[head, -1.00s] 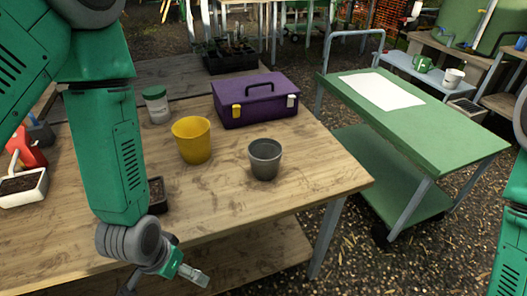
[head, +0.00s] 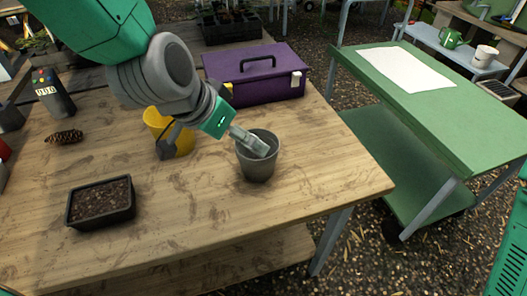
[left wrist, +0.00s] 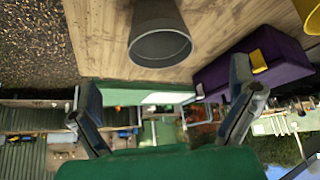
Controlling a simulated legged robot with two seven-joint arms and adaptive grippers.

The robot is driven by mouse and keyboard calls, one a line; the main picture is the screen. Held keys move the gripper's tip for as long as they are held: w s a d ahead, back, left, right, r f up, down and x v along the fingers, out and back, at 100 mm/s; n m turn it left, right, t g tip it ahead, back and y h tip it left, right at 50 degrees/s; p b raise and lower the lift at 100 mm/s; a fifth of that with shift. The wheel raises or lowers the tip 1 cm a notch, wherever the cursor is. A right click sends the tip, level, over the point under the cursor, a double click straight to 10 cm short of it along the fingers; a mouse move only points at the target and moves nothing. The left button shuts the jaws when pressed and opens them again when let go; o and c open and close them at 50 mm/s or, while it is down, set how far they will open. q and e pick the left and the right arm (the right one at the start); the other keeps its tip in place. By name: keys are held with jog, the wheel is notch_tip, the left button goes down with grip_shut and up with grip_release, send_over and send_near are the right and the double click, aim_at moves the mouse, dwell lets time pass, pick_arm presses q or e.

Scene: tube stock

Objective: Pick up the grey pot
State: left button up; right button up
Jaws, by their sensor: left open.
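The grey pot (head: 257,171) stands upright near the right end of the wooden table. My left gripper (head: 212,148) is open and empty, at the pot's left side in the head view. One light finger overlaps the pot's rim and mouth in the picture; the other, darker finger is in front of the yellow pot. I cannot tell whether the finger touches the grey pot. In the left wrist view the grey pot (left wrist: 160,42) shows at the top centre, above and between my spread fingers (left wrist: 168,108). My right gripper is out of view.
The yellow pot (head: 183,140) is partly hidden behind my left gripper. A purple toolbox (head: 270,85) stands just behind the grey pot. A black soil tray (head: 98,222) and a pine cone (head: 64,137) lie to the left. The table's front right is clear. A green cart (head: 440,110) stands right.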

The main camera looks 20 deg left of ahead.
pick_arm(q)
jog(key=b, duration=0.2)
send_near(257, 156)
jog(key=d, duration=0.2)
jog(key=shift+s+f, duration=0.1)
jog(key=shift+s, duration=0.05)
jog(key=shift+f, duration=0.35)
jog(key=x, duration=0.3)
jog(key=b+x, duration=0.1)
jog(key=shift+d+f, duration=0.15)
jog(key=shift+d, duration=0.15)
jog(key=shift+a, duration=0.1)
jog(key=shift+c, duration=0.5)
jog(key=c, duration=0.9)
